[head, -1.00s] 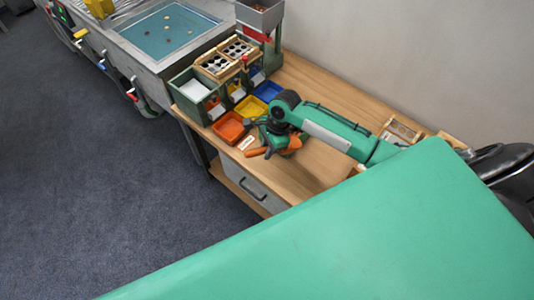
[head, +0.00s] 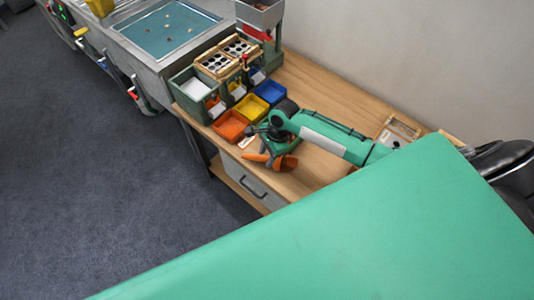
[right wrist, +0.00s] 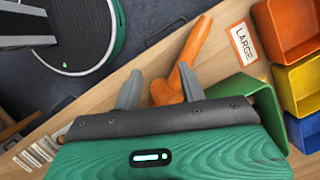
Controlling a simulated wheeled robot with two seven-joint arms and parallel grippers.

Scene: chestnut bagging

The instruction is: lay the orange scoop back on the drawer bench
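The orange scoop (head: 284,163) is at the front edge of the wooden drawer bench (head: 313,172), its handle towards the left. It also shows in the right wrist view (right wrist: 194,46), with its handle reaching towards the bench's front edge. My right gripper (right wrist: 160,88) is over the scoop, with its fingers apart on either side of the scoop's lower part. A gap shows beside the left-hand finger. The palm hides the rest of the scoop. I cannot tell whether the scoop rests fully on the wood. My left gripper is not in view.
Orange (head: 231,126), yellow (head: 251,107) and blue (head: 270,92) bins stand left of and behind my right gripper. A grey drawer (head: 250,187) is below.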

